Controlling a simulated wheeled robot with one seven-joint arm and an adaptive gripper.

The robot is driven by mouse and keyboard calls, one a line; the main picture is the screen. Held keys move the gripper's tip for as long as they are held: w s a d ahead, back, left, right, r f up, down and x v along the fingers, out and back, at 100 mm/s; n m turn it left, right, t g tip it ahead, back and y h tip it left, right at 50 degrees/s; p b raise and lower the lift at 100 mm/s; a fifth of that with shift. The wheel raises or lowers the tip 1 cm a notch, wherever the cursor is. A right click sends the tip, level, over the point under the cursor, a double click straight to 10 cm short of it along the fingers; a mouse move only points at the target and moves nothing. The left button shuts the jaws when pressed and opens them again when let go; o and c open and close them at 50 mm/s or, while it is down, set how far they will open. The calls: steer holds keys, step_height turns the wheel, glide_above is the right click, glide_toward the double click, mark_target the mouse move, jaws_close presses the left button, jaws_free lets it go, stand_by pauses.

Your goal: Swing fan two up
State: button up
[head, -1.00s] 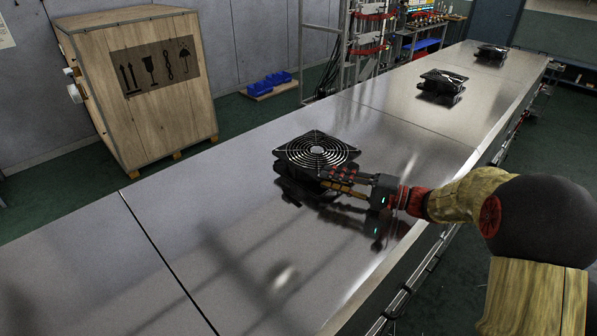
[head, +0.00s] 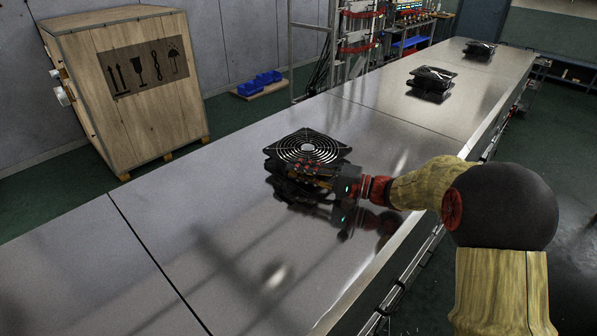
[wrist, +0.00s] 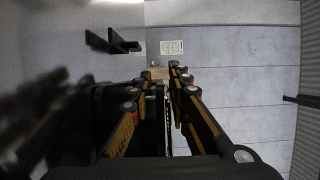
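Three black fans stand in a row on the long shiny metal table. The nearest fan (head: 307,146) has a round ring grille on top; a middle fan (head: 432,78) and a far fan (head: 480,48) stand further along. I cannot tell from the pictures which is fan two. My gripper (head: 298,176) is at the near right side of the nearest fan, its fingers overlapping that side. In the wrist view the fingers (wrist: 164,85) are spread around a thin dark edge, with a light gap beside the right finger. Contact is unclear.
The metal table (head: 210,215) is clear left of the nearest fan. A wooden crate (head: 140,125) stands on the floor behind it. A metal rack (head: 345,50) is beyond the table's far edge, with blue bins (head: 262,82) on the floor nearby.

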steer(key=shift+f, duration=0.1)
steer(key=c, duration=0.4)
steer(key=shift+s+f, duration=0.1)
steer(key=shift+f, duration=0.2)
steer(key=shift+r+p, duration=0.4)
steer(key=shift+p, duration=0.1)
